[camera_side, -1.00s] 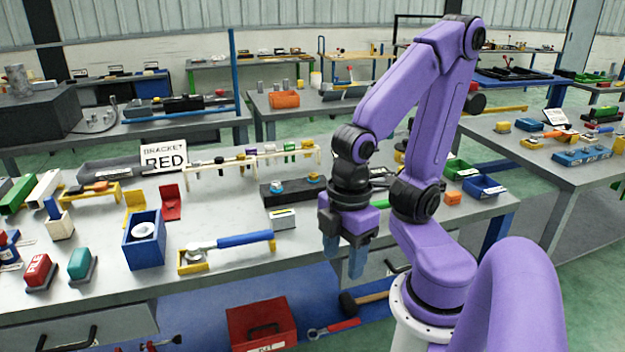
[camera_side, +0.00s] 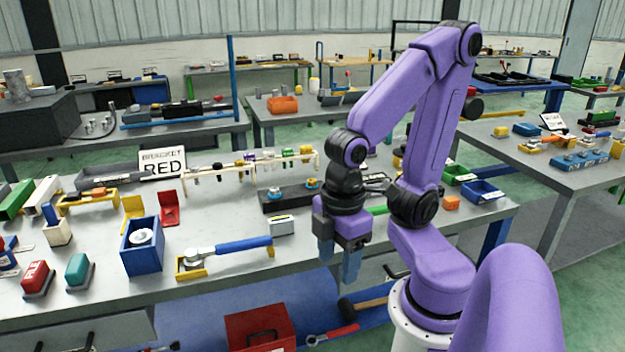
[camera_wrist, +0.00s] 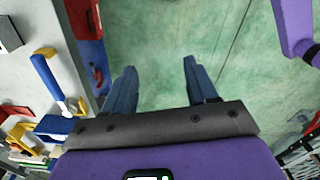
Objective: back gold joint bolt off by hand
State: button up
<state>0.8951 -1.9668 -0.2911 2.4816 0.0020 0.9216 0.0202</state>
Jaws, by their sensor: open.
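A dark block (camera_side: 291,201) lies on the workbench, left of my gripper in the side view. My gripper (camera_side: 338,260) points down in front of the bench's front edge, apart from the block. In the wrist view my gripper (camera_wrist: 161,85) is open, with only green floor between its fingers. The block cannot be made out in the wrist view.
A blue-handled wrench (camera_side: 243,244) lies on a yellow holder, left of my gripper. A blue box (camera_side: 141,257) and a red bracket (camera_side: 169,208) stand farther left. A rack of small parts (camera_side: 255,163) stands behind the block.

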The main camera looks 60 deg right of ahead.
jog(key=w+d+r+m, duration=0.2)
jog(key=w+d+m, duration=0.1)
jog(key=w+m, duration=0.65)
jog(key=w+d+r+m, duration=0.3)
jog(key=w+m, duration=0.3)
jog(key=w, duration=0.6)
jog(key=w+d+r+m, duration=0.1)
jog(key=w+d+m, duration=0.7)
jog(key=d, duration=0.5)
jog(key=m, duration=1.3)
send_over(313, 179)
jog(key=f, duration=0.1)
notch_tip(313, 179, down, 17)
jog(key=shift+s+a+r, duration=0.1)
jog(key=shift+s+r, duration=0.05)
